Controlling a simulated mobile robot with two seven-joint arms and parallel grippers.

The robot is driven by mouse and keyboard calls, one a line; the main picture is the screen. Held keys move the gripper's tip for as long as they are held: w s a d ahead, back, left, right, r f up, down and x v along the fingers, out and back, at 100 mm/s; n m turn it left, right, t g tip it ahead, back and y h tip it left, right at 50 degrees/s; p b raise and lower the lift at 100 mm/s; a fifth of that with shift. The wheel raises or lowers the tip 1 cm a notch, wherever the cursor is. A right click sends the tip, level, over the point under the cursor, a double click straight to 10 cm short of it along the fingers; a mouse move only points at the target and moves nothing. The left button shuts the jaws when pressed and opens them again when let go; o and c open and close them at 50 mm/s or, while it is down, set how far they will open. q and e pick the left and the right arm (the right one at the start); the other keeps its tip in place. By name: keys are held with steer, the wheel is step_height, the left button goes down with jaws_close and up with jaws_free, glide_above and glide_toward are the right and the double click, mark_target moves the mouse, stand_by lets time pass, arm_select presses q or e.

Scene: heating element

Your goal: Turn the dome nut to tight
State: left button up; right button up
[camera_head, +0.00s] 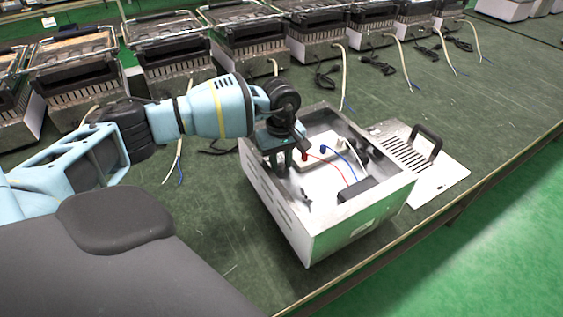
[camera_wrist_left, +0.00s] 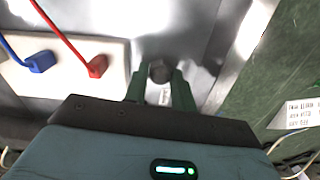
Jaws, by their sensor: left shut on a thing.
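The dome nut (camera_wrist_left: 160,71) is a small dark round piece in the left wrist view, on the bright metal floor of the open box. My left gripper (camera_wrist_left: 160,80) has its two green fingers on either side of it, shut on it. In the head view my left gripper (camera_head: 281,160) points down into the back left corner of the metal box (camera_head: 345,231). The nut is hidden behind the fingers there. How tight it sits cannot be told. My right gripper is not in view.
Beside the gripper, a white block (camera_wrist_left: 80,80) carries a red connector (camera_wrist_left: 97,66) and a blue connector (camera_wrist_left: 41,61) with wires. The box walls stand close around. A slotted cover with a black handle (camera_head: 428,139) lies to the right. Several heater units line the back.

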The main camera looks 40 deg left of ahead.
mark_target(281, 166)
arm_select(q)
steer(key=shift+m, duration=0.6)
steer(key=shift+r, duration=0.1)
steer(key=o, duration=1)
steer(key=shift+r, duration=3.85)
